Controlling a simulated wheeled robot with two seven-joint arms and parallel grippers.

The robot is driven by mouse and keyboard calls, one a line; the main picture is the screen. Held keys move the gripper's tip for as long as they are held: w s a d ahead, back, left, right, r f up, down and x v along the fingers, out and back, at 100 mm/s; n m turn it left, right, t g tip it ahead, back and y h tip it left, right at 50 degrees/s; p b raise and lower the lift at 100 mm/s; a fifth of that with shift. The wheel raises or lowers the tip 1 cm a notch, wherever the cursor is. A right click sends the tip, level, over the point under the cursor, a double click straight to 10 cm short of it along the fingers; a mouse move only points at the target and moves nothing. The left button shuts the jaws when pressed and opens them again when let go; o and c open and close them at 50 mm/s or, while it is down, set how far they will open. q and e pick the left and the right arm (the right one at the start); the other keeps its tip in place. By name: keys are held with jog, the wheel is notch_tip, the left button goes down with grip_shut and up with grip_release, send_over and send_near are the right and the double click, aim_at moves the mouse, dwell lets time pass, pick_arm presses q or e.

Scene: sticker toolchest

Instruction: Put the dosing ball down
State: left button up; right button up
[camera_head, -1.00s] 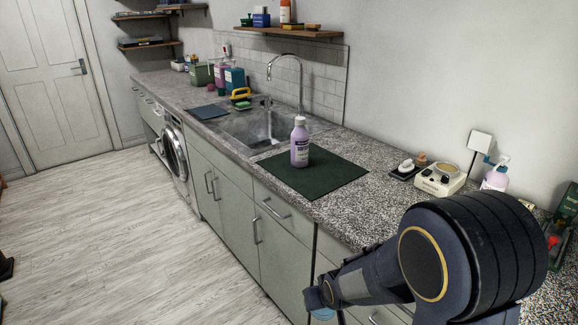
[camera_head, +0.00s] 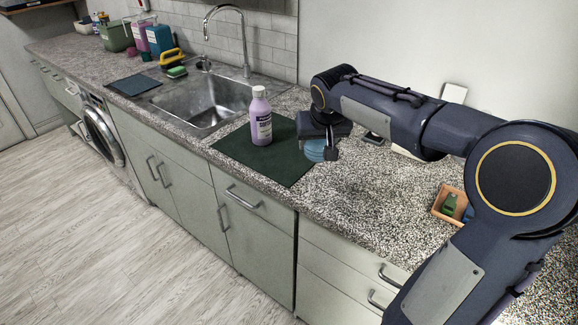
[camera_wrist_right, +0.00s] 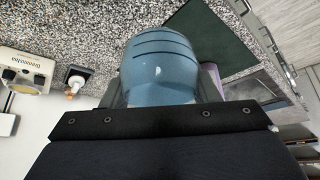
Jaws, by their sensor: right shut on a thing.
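My right gripper (camera_head: 326,148) is shut on the dosing ball (camera_head: 314,151), a translucent blue ball. In the right wrist view the ball (camera_wrist_right: 160,65) sits between the two fingers and shows thin dark lines across it. In the head view the gripper and ball are over the counter, at the right edge of the dark green mat (camera_head: 285,170). I cannot tell how high the ball is above the surface. A lilac bottle (camera_head: 261,118) stands upright on the mat, left of the ball. My left gripper is not in view.
The speckled countertop (camera_head: 350,195) is clear in front of the mat's right side. The sink (camera_head: 200,103) lies to the left. An orange box (camera_head: 448,204) with a green item stands at the right. The wrist view shows a white-topped appliance (camera_wrist_right: 25,73) on the counter.

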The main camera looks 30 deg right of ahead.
jog(key=w+f+p, duration=0.1)
jog(key=w+f, duration=0.2)
jog(key=w, duration=0.1)
jog(key=w+f, duration=0.3)
jog(key=w, duration=0.1)
jog(key=w+f+p, duration=0.1)
jog(key=w+f, duration=0.2)
jog(key=w, duration=0.2)
jog(key=shift+d+p, duration=0.15)
jog(key=shift+p, duration=0.15)
jog(key=shift+w+f, duration=0.35)
jog(key=shift+f, duration=1.55)
jog(key=o, duration=0.5)
jog(key=shift+f, duration=0.2)
jog(key=o, duration=0.5)
jog(key=shift+r, duration=0.1)
